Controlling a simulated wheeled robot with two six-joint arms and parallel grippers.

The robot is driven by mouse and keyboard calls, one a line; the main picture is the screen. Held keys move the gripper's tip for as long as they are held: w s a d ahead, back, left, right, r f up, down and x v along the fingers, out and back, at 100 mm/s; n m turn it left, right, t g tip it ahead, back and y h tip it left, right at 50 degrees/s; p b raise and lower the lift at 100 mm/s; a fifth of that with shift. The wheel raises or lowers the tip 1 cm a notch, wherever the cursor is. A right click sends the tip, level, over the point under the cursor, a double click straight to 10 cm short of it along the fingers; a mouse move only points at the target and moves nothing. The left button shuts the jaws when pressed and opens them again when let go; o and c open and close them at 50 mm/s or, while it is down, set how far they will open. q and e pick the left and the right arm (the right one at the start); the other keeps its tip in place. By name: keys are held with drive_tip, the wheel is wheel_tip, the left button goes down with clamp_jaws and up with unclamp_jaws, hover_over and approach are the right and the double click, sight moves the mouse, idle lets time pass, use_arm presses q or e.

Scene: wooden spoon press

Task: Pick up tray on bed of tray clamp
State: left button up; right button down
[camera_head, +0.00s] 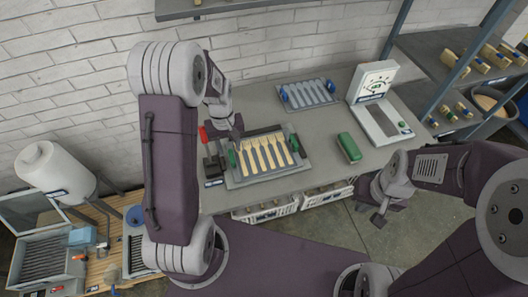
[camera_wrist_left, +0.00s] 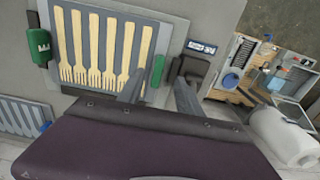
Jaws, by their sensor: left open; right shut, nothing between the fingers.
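The tray (camera_head: 243,173) holds several pale wooden forks and has a green handle at each end. It lies on the grey bed of the tray clamp (camera_head: 233,184). In the left wrist view the tray (camera_wrist_left: 65,80) shows with its green handles (camera_wrist_left: 157,70) at either side. My left gripper (camera_head: 230,132) is above the tray's left end; in the wrist view its open fingers (camera_wrist_left: 158,92) straddle the near handle in the picture, and I cannot tell how far above it they are. My right gripper (camera_head: 380,207) is shut and empty, off the table's front edge.
A red-handled lever (camera_head: 203,134) and dark clamp block (camera_head: 211,166) stand just left of the tray. A second tray with blue handles (camera_head: 307,95) lies at the back. A green block (camera_head: 349,147) and a scale (camera_head: 375,120) stand right. White crates (camera_head: 268,212) sit below the front edge.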

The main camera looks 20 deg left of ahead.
sight(232, 158)
use_arm(q)
drive_tip(key=shift+w+d+f, duration=0.15)
drive_tip(key=shift+f, duration=0.45)
drive_tip(key=shift+w+d+f, duration=0.1)
drive_tip(key=shift+w+f, duration=0.05)
drive_tip(key=shift+f, duration=0.45)
drive_tip(key=f, duration=0.4)
drive_tip(key=shift+s+a+f, duration=0.15)
drive_tip(key=shift+s+f, duration=0.15)
drive_tip(key=shift+f, duration=0.05)
drive_tip(key=shift+w+f, duration=0.1)
drive_tip(key=shift+f, duration=0.1)
clamp_jaws()
drive_tip(key=shift+r, duration=0.1)
